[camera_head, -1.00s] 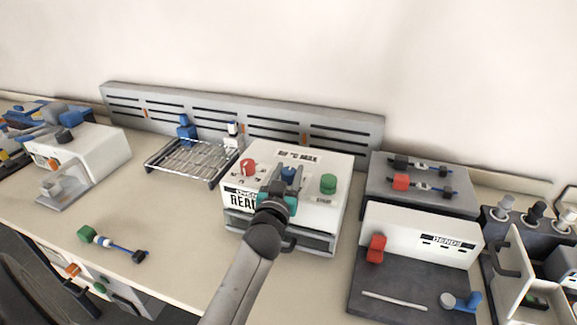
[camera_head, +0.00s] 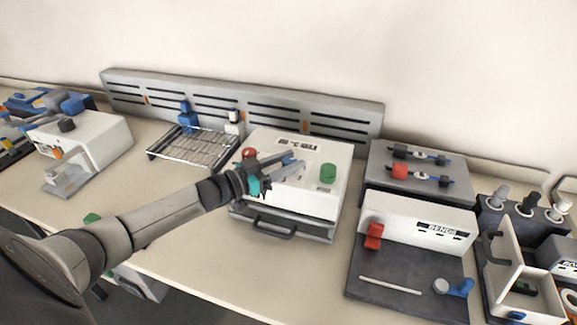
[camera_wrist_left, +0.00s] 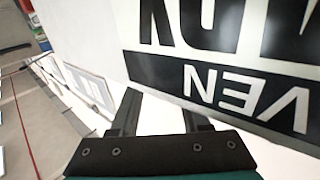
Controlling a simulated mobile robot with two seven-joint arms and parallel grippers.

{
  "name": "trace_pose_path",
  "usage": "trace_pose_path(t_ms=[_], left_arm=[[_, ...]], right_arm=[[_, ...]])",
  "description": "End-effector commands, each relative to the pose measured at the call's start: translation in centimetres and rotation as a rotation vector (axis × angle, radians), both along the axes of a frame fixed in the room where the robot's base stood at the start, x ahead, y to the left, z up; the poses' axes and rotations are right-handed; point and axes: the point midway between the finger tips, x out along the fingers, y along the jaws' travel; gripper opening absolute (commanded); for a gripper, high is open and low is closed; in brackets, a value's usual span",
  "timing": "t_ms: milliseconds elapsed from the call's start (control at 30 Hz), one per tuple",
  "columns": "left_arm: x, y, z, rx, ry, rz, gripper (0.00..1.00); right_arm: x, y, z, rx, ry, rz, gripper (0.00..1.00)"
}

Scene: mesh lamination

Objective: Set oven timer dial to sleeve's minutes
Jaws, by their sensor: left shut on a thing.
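The white oven (camera_head: 310,205) stands mid-bench, with a red knob (camera_head: 249,154) and a green button (camera_head: 328,173) on top. The blue timer dial (camera_head: 289,159) is between them, partly covered by my fingers. My left gripper (camera_head: 286,165) reaches over the oven top from the left and is shut on the dial. The left wrist view shows my two fingers (camera_wrist_left: 160,112) apart, beside the oven's upside-down lettering (camera_wrist_left: 245,90); the dial cannot be made out there. The dial's setting and any sleeve minutes are not readable. My right gripper is out of view.
A wire rack (camera_head: 195,148) stands left of the oven, with a white machine (camera_head: 90,140) beyond it. A bending station (camera_head: 415,240) and a grey rack (camera_head: 415,185) stand at the right. A green-ended piece (camera_head: 91,218) is mostly hidden behind my left arm.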

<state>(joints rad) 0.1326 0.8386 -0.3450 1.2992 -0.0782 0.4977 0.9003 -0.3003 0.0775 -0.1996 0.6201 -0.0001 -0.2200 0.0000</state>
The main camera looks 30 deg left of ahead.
Motion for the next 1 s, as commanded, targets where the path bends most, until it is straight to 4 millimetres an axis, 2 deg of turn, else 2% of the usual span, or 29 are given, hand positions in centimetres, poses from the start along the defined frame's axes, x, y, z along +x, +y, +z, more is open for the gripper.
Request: trace_pose_path(t_ms=[33, 300, 900, 933, 1000], left_arm=[[0.2, 0.2, -0.1, 0.006, -0.005, -0.025, 0.00], [0.2, 0.1, 0.0, 0.001, -0.005, -0.130, 0.00], [0.1, 0.0, 0.3, -0.003, -0.005, -0.165, 0.00], [0.2, 0.0, 0.3, -0.003, -0.005, -0.165, 0.50], [0.1, 0.0, 0.2, -0.002, -0.004, -0.165, 0.57]], right_arm=[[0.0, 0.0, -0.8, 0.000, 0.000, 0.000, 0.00], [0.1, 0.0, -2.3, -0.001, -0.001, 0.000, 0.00], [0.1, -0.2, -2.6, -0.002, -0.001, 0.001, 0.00], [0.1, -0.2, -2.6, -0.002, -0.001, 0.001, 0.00], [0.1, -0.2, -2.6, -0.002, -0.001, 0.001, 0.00]])
